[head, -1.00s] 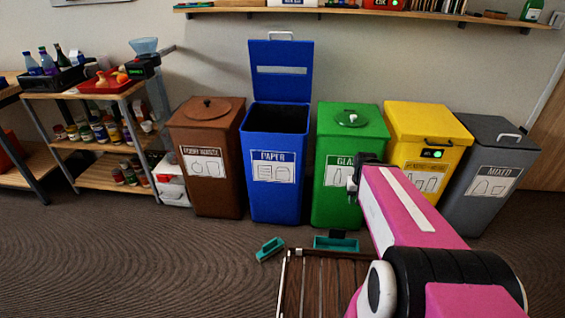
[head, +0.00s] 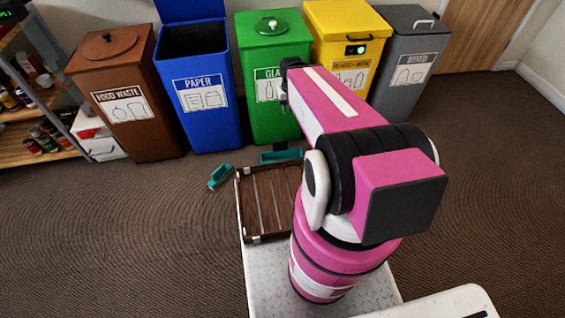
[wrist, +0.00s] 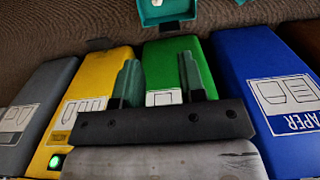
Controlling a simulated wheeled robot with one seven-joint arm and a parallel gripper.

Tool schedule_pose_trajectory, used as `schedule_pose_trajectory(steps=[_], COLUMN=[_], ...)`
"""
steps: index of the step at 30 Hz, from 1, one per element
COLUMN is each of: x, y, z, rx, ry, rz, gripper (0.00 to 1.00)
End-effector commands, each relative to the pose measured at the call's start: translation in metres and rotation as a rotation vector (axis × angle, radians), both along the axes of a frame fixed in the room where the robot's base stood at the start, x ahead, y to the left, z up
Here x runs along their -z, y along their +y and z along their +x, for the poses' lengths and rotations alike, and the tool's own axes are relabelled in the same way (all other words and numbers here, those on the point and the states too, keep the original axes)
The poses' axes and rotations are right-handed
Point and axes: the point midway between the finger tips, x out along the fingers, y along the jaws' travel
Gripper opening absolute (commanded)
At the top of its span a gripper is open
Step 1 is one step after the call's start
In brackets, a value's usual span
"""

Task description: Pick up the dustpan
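The dustpan (head: 281,155) is a teal, flat piece on the floor in front of the green glass bin, partly hidden behind my arm and the slatted tray. In the wrist view a teal piece with a dark edge, which looks like the dustpan (wrist: 166,10), shows at the top, beyond my fingertips. A second, smaller teal piece (head: 220,176), perhaps a brush, lies on the floor to its left. My gripper (wrist: 158,72) is open, with nothing between its two fingers. It is in front of the green bin, above the floor; its fingers are hard to make out in the head view.
Brown, blue, green (head: 273,75), yellow and grey bins stand in a row behind. The blue paper bin (head: 199,100) has its lid up. A brown slatted tray (head: 243,210) is at my front. A shelf (head: 35,155) stands left. Floor at the right is clear.

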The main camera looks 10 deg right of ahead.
Motion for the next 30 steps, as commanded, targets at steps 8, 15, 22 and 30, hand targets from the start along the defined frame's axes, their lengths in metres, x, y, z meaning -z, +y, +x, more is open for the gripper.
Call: schedule_pose_trajectory(steps=[8, 15, 22, 30], x=[0.000, 0.030, 0.102, 0.203], y=[0.000, -0.001, -0.004, -0.013], z=[0.000, 0.033, 0.095, 0.160], rx=[-0.001, -0.152, -0.519, -0.976], ry=[0.000, 0.009, -0.010, -0.098], rz=[0.000, 0.040, 0.138, 0.244], gripper=[0.43, 0.43, 0.43, 0.43])
